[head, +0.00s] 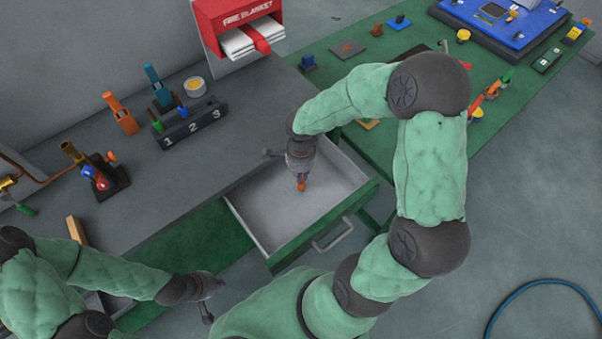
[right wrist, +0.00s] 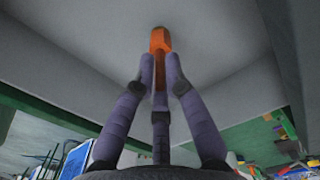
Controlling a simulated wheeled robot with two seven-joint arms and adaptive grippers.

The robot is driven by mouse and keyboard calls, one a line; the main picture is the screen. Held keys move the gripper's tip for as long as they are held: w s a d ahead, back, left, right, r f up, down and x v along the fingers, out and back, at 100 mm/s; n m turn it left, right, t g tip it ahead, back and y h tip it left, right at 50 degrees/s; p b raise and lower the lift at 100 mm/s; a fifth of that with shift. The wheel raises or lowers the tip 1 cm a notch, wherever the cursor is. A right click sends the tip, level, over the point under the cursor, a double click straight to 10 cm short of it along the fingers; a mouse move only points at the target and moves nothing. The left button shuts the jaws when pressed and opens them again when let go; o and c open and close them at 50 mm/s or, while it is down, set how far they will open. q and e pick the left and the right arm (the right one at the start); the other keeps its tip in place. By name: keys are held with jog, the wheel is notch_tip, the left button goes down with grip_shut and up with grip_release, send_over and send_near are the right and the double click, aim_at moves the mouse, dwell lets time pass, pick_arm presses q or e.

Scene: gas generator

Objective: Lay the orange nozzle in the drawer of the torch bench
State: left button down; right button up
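The torch bench drawer (head: 255,228) is pulled open, and its light grey floor looks empty. My right gripper (head: 301,175) points down over the drawer. It is shut on the orange nozzle (head: 301,186), which sticks out below the fingertips inside the drawer's outline. The right wrist view shows the orange nozzle (right wrist: 160,41) between the fingertips against the grey drawer floor; I cannot tell whether it touches the floor. My left gripper (head: 208,305) hangs at the lower left, away from the drawer, and its finger opening is unclear.
On the grey bench top stand a black block numbered 1 2 3 (head: 192,128), orange and blue holders, and a torch stand (head: 104,182). A red fire blanket box (head: 240,18) is on the wall. A green table (head: 380,150) lies to the right. The drawer handle (head: 332,236) juts forward.

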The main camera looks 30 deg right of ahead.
jog(key=shift+o, duration=0.6)
jog(key=shift+r, duration=0.1)
jog(key=shift+r+p, duration=0.2)
jog(key=shift+p, duration=0.1)
notch_tip(320, 180, up, 10)
jog(key=p, duration=0.3)
jog(key=shift+r, duration=0.2)
jog(key=shift+r+p, duration=0.35)
jog(key=shift+r, duration=0.35)
